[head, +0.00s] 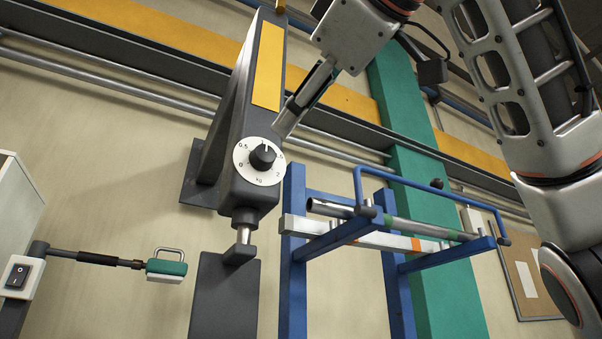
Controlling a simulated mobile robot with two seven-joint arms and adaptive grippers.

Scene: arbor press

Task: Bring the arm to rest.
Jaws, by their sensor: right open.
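The grey arbor press (232,140) stands in the middle of the head view, with a yellow panel on its upper face. Its round white dial (245,171) has a black knob (263,156) with its white mark pointing up. The press ram (244,234) comes down over a dark block (226,292). My right arm comes in from the upper right. Its gripper (287,124) is open and empty, its fingertips just above and right of the knob, in front of the press; whether they touch it I cannot tell. My left gripper is out of view.
A blue rack (292,270) holding several bars stands right of the press, below my right arm. A green post (415,190) and wall rails lie behind.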

